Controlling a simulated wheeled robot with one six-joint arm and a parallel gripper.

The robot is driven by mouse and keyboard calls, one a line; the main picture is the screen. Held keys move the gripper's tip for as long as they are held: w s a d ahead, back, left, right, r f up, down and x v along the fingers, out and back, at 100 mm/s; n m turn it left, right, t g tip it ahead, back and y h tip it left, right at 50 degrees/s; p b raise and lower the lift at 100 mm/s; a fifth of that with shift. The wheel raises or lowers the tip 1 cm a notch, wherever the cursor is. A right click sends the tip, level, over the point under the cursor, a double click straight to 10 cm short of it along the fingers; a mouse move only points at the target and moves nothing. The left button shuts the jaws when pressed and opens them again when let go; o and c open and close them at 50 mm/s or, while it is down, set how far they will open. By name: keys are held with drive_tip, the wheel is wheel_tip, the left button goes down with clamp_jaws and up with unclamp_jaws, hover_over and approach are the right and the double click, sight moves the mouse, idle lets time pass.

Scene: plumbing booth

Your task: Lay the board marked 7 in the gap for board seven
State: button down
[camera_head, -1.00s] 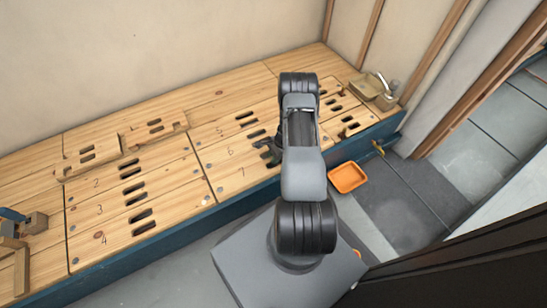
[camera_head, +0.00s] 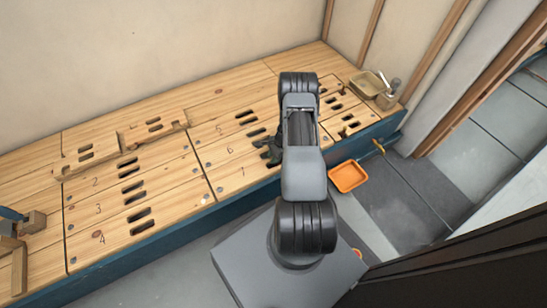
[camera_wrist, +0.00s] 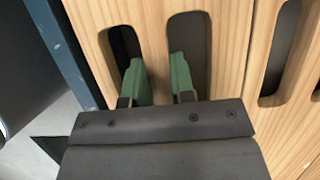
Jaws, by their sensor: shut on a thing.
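The board marked 7 (camera_head: 226,186) is the front board of the right-hand group in the head view. It lies flat beside the board marked 6 (camera_head: 216,157), and its right part is hidden behind my arm. My gripper (camera_head: 270,152) is at its slots. In the wrist view, the green fingers of my gripper (camera_wrist: 160,72) reach into two slots of the pale wooden board (camera_wrist: 225,70), one on each side of the strip between them. They are shut on that strip. A thin seam separates this board from its slotted neighbour. I cannot tell whether the board is fully seated.
Boards marked 2, 3 and 4 (camera_head: 110,238) lie to the left. A blue bench front (camera_head: 165,245) runs along the near edge. An orange tray (camera_head: 348,177) is on the floor to the right. A basin (camera_head: 367,84) stands at the bench's far right end.

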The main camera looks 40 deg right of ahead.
drive_tip(key=shift+f, duration=0.2)
idle(0.3)
drive_tip(key=c, duration=0.9)
unclamp_jaws()
